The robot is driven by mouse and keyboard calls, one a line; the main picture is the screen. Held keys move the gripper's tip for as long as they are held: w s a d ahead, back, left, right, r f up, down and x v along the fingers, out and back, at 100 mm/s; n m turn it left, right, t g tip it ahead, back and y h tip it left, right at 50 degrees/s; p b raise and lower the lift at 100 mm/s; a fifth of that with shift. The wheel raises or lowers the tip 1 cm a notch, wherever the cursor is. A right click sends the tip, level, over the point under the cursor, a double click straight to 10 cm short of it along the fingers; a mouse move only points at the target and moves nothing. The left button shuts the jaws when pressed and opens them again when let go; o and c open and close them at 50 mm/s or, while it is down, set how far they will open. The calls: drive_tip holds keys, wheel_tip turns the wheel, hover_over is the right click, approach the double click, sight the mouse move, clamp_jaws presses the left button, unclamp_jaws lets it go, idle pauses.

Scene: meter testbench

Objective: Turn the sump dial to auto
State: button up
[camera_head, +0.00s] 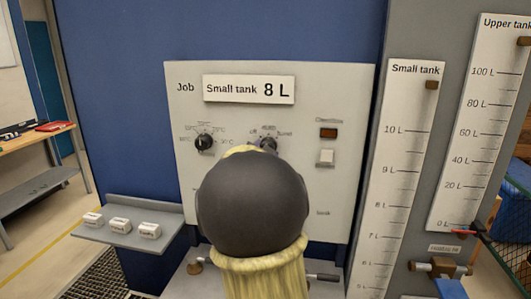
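A pale grey panel (352,92) stands in front of me. It carries two dark round dials. The left dial (203,142) has temperature marks around it. The right dial (268,144) has small word labels above it, one seeming to read off; the rest are too blurred to read. Its lower part is hidden behind my arm, so where it points is unclear. I cannot read a sump label. My arm's dark rounded link covers the panel's lower middle. A yellowish piece of my arm shows just below and left of the right dial. My gripper's fingers are hidden behind the link.
The panel sign (248,89) reads Small tank 8 L. A brown lamp (328,133) sits above a white switch (325,158). Labelled blocks (120,226) rest on a grey shelf (160,241) at left. The small tank gauge (408,160) and upper tank gauge (483,130) stand at right.

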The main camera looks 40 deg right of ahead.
drive_tip(key=shift+o, duration=1.1)
drive_tip(key=shift+s+a, duration=0.1)
drive_tip(key=b+v, duration=0.1)
drive_tip(key=v, duration=1.6)
drive_tip(key=shift+s, duration=0.1)
drive_tip(key=w+a+f+n+y+p, duration=0.2)
drive_tip(key=w+a+f+n+y, duration=0.2)
drive_tip(key=a+f+n+y, duration=0.9)
drive_tip(key=s+a+f+n+g, duration=0.1)
drive_tip(key=s+a+f+g, duration=0.2)
drive_tip(key=s+f, duration=0.3)
drive_tip(key=s+a+f+n+g, duration=0.2)
drive_tip(key=s+a+f+g, duration=0.1)
drive_tip(key=s+f+g, duration=0.3)
drive_tip(key=shift+s+a+f+n+y+p, duration=0.2)
drive_tip(key=shift+a+f+n+y+p, duration=0.15)
drive_tip(key=shift+f+y, duration=0.1)
